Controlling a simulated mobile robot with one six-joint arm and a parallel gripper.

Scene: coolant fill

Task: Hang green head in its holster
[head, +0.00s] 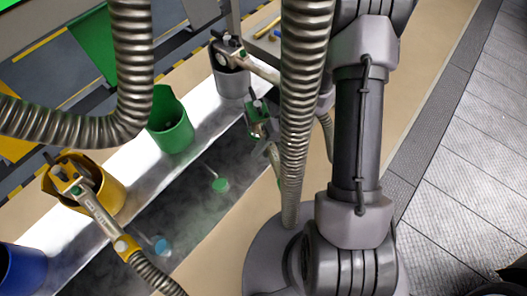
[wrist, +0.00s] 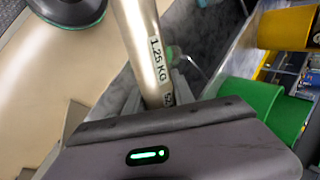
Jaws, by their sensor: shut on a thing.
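The green head (head: 257,118) is held up off the surface, right of the green holster (head: 172,128). The holster is an open-topped green cup that looks empty; it also shows in the wrist view (wrist: 275,108), right of the head's tube. My gripper (wrist: 168,112) is shut on the metal tube of the green head (wrist: 148,45), which bears a "1.25 KG" label. In the head view a ribbed hose and my arm hide most of the gripper and part of the head. The head is apart from the holster.
A yellow head (head: 82,188) sits in a yellow holster (head: 105,195), left of the green one. A grey holster (head: 232,84) holds another head behind. A blue holster (head: 20,268) is at bottom left. Ribbed hoses (head: 135,60) hang in front.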

